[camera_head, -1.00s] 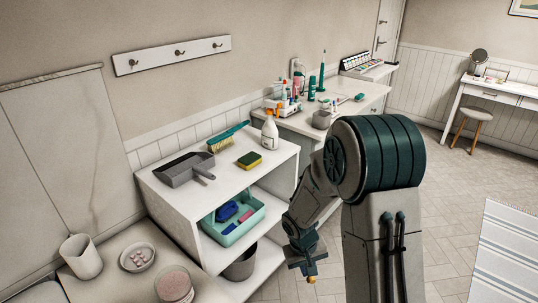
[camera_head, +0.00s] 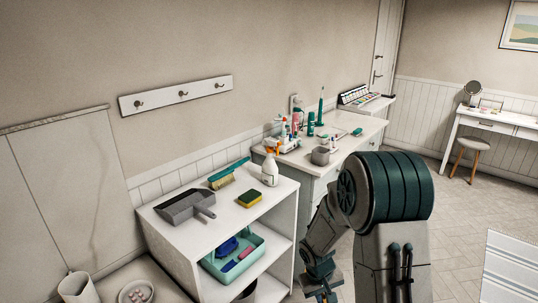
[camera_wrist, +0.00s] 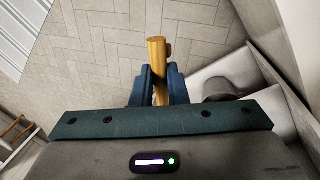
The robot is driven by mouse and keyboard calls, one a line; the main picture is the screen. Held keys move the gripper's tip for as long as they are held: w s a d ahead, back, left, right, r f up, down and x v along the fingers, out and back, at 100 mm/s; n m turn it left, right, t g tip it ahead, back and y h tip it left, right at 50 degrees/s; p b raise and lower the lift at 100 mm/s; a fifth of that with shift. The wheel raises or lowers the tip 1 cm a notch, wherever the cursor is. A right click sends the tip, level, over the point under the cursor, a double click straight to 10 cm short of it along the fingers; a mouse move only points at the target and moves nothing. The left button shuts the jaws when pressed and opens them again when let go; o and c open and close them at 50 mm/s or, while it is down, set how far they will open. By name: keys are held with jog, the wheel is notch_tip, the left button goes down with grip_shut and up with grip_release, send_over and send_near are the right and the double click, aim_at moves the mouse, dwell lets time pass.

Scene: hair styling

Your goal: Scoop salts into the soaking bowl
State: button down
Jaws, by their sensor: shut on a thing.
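My gripper (camera_wrist: 158,86) is shut on a light wooden tool (camera_wrist: 157,58), a rod with a rounded end, held above the floor. Whether it is the scoop cannot be told. In the head view my gripper (camera_head: 325,292) is at the bottom edge, right of the white shelf unit, and the wooden tool is hardly visible. No salts can be made out now. No bowl can be surely identified as the soaking bowl.
The white shelf unit (camera_head: 189,246) carries a dustpan (camera_head: 186,207), brush (camera_head: 222,180), sponge (camera_head: 249,199) and spray bottle (camera_head: 269,170). A teal tray (camera_head: 245,262) sits inside. A grey bin (camera_wrist: 222,86) is near my gripper.

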jog(key=r+n+p, duration=0.2)
jog(key=s+r+n+p, duration=0.1)
jog(key=r+n+p, duration=0.1)
jog(key=s+r+n+t+p, duration=0.1)
jog(key=r+n, duration=0.1)
jog(key=n, duration=0.1)
jog(key=shift+s+d+r+y+p, duration=0.1)
jog(key=shift+d+r+y+p, duration=0.1)
jog(key=shift+d+y+p, duration=0.15)
jog(key=r+n+p, duration=0.1)
jog(key=p, duration=0.1)
jog(key=s+r+n+p, duration=0.1)
jog(key=n, duration=0.1)
jog(key=shift+r+n+y+p, duration=0.3)
jog(key=shift+y+p, duration=0.05)
jog(key=shift+f+b, duration=1.15)
jog(key=shift+f, duration=0.05)
jog(key=m+g+b, duration=0.1)
jog(key=m+b, duration=0.2)
jog(key=m, duration=0.4)
jog(key=a+m+g+b, duration=0.1)
jog(key=m+b, duration=0.2)
jog(key=m, duration=0.4)
jog(key=m+g+b, duration=0.1)
jog(key=m+b, duration=0.2)
jog(key=m, duration=0.4)
jog(key=shift+a+h+b, duration=0.3)
jog(key=shift+a+h, duration=0.1)
